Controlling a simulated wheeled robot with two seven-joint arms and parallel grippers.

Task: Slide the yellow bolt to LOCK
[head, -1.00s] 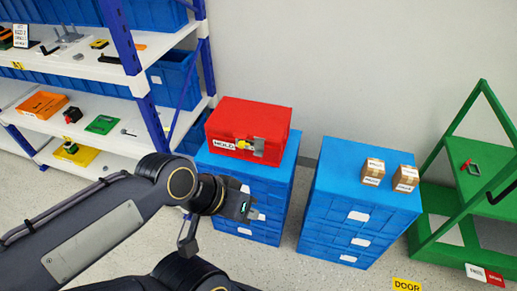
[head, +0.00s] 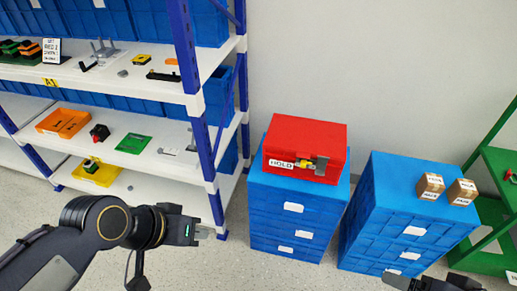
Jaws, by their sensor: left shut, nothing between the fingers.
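A red box (head: 305,138) sits on top of the left blue crate stack (head: 286,215). On its front are a white HOLD label (head: 281,163), a small yellow bolt (head: 304,163) right of it and a grey metal piece (head: 321,166) at the bolt's right end. No LOCK label is readable. My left gripper (head: 208,232) is shut and empty, pointing right, in front of the shelf, left of and lower in the picture than the red box. It is apart from the bolt. Part of my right gripper (head: 398,281) shows at the bottom edge; its fingers are unclear.
A white shelf (head: 145,85) with blue posts, bins and small parts fills the left. A second blue crate stack (head: 395,172) carries two small cartons (head: 446,188). A green frame (head: 490,222) stands at the right edge. Grey floor shows before the stacks.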

